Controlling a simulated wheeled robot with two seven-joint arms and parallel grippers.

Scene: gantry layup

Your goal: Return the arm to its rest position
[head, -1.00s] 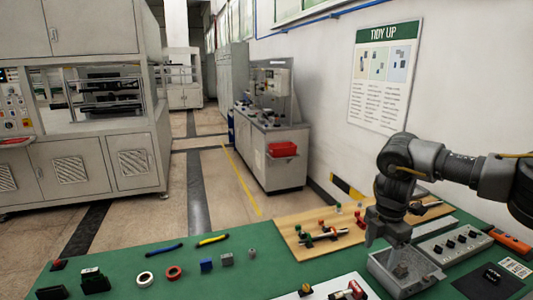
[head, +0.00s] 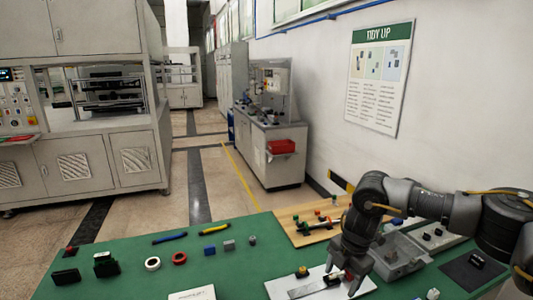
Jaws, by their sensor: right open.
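My right arm comes in from the right, and its dark grey gripper (head: 348,280) points down with its fingers apart. It is over the right end of a white plate (head: 277,289) at the near edge of the view. Whether the fingers touch anything there cannot be told. A grey open tray (head: 412,262) stands just right of the gripper with a small grey piece in it. My left gripper is not in view.
The green table (head: 225,268) holds a white ring (head: 152,263), a red ring (head: 180,258), blue and grey blocks, and dark parts at left. A wooden board (head: 290,232) with coloured fittings lies behind the gripper.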

